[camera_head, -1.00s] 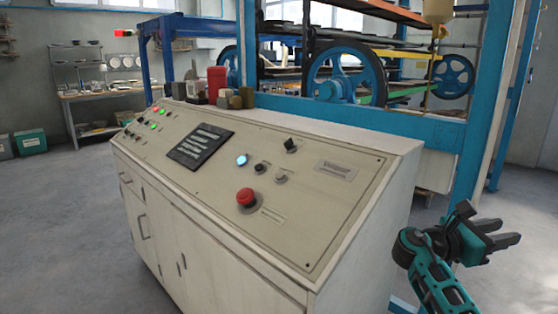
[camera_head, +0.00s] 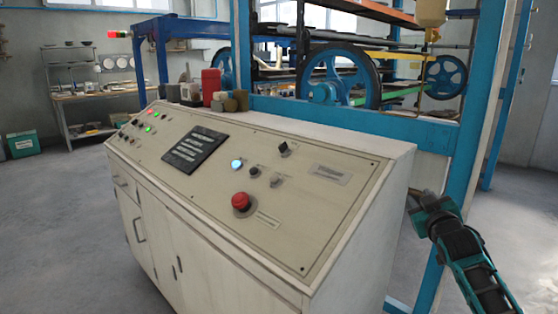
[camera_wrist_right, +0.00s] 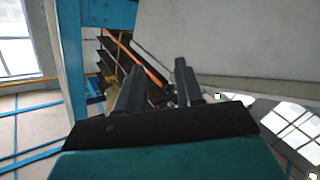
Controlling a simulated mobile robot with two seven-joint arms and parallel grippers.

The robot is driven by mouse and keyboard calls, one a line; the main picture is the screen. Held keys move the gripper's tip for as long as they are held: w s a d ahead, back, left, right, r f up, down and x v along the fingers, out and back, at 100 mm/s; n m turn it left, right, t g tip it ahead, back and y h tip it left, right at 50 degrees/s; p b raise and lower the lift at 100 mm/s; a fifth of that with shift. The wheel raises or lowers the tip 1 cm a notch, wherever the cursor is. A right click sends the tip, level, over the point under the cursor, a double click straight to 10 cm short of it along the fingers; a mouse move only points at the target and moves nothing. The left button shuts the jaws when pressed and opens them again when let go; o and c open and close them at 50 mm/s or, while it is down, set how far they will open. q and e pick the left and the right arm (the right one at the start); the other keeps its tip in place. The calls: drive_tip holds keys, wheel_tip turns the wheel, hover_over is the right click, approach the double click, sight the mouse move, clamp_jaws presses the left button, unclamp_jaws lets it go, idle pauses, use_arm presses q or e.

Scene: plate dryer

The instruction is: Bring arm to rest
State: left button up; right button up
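My right arm comes in at the lower right of the head view. Its teal and black gripper (camera_head: 424,200) is beside the right end of the control cabinet (camera_head: 352,262), close to the blue frame post (camera_head: 464,165). Its fingers are hard to make out there. In the right wrist view, the two dark fingers of the right gripper (camera_wrist_right: 156,72) stand apart with nothing between them. My left gripper is not in view.
The sloped panel carries a red stop button (camera_head: 241,201), a lit button (camera_head: 237,164) and a dark display (camera_head: 195,149). Behind it stands the dryer with blue wheels (camera_head: 326,90). Open floor (camera_head: 50,225) lies at left.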

drive_tip(key=s+a+f+g+y, duration=0.1)
drive_tip(key=s+a+f+y, duration=0.1)
drive_tip(key=s+a+f, duration=0.45)
drive_tip(key=s+a+f+g+y, duration=0.1)
drive_tip(key=s+a+f+g, duration=0.15)
drive_tip(key=s+f, duration=0.7)
drive_tip(key=s+a+f+g, duration=0.1)
drive_tip(key=s+a+f, duration=0.2)
drive_tip(key=s, duration=0.4)
drive_tip(key=s+a+f+g+y, duration=0.1)
drive_tip(key=s+a+f, duration=0.2)
drive_tip(key=s+f, duration=0.2)
drive_tip(key=s+a+f+m+g, duration=0.1)
drive_tip(key=s+a+f, duration=0.2)
drive_tip(key=s, duration=0.6)
wheel_tip(320, 180, down, 2)
drive_tip(key=shift+s+f, duration=0.1)
drive_tip(key=shift+s, duration=0.15)
